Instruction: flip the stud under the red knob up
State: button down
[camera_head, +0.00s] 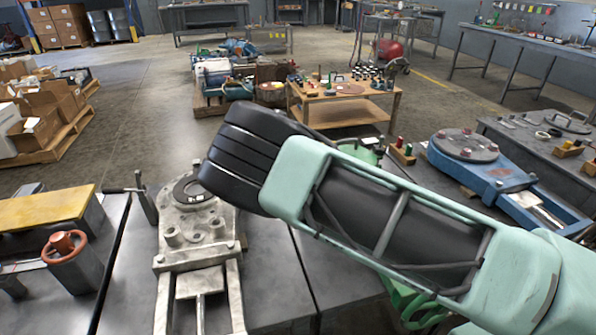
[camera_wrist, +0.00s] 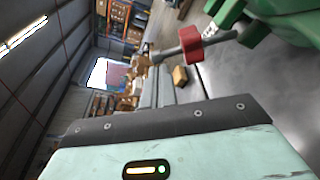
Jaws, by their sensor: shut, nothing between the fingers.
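In the wrist view, a red knob (camera_wrist: 192,43) is at the upper right, on a grey rod beside a green body (camera_wrist: 285,20). A grey stub (camera_wrist: 165,53) sticks out from its other side; I cannot tell whether this is the stud or which way it points. My gripper (camera_wrist: 165,115) shows only as a mint housing with a dark bolted edge, below and apart from the knob. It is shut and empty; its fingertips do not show. In the head view my arm hides most of a green fixture (camera_head: 412,305), and this knob is not visible.
A grey metal fixture (camera_head: 200,220) stands on the bench left of my arm. An orange-red handwheel (camera_head: 64,246) is farther left. A blue fixture (camera_head: 480,165) stands to the right. A wooden table with small parts (camera_head: 345,110) is behind. Bare bench shows near the front.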

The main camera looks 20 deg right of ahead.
jog(key=d+r+m+t, duration=0.1)
jog(key=d+r+m, duration=0.2)
jog(key=d+m, duration=0.3)
jog(key=shift+m+t+y+b, duration=0.3)
jog(key=shift+m+y+b, duration=0.1)
jog(key=shift+m, duration=0.3)
jog(key=shift+d, duration=0.15)
